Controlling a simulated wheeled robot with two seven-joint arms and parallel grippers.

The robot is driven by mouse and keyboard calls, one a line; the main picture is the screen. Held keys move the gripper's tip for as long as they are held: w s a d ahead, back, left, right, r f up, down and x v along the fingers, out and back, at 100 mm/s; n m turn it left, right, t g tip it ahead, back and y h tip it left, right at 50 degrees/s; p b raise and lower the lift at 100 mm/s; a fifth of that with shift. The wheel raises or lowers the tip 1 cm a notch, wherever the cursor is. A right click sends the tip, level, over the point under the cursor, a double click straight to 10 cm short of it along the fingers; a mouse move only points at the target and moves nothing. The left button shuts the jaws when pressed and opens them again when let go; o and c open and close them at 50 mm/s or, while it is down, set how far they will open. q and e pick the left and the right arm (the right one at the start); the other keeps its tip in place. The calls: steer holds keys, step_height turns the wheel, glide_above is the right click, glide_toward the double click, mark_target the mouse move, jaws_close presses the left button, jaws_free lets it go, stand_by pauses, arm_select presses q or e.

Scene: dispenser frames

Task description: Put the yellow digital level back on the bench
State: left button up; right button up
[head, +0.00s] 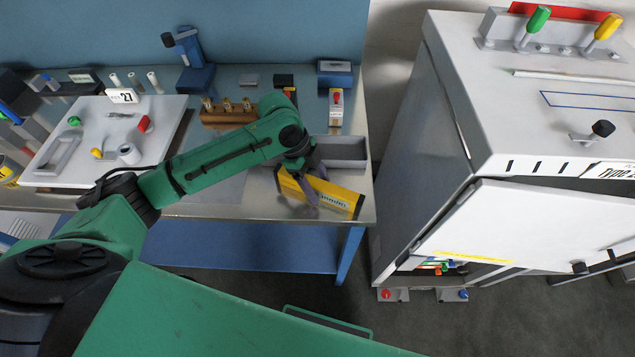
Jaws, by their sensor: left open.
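The yellow digital level (341,198) rests on the right front part of the steel bench (262,212), lying at a slant near the front edge. It is a flat yellow bar with dark ends and dark lettering. My left gripper (312,192) is at the level, its fingers reaching down over its middle. The fingers are open; whether they touch the level I cannot tell. Part of the level is hidden behind the fingers. My right gripper is not in view.
A grey open bin (342,152) stands just behind the level. A wooden block with several brown bottles (228,113) is further back left. A white board with parts (60,170) lies on the left. A white cabinet (412,170) stands right, across a gap.

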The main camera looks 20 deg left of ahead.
arm_select(q)
steer(key=shift+w+a+r, duration=0.1)
steer(key=shift+a+r, duration=0.1)
steer(key=shift+r, duration=0.25)
steer(key=b+v, duration=0.1)
steer(key=v, duration=0.9)
steer(key=shift+b, duration=0.4)
steer(key=shift+a+r, duration=0.15)
steer(key=shift+r, duration=0.45)
steer(key=shift+f, duration=0.1)
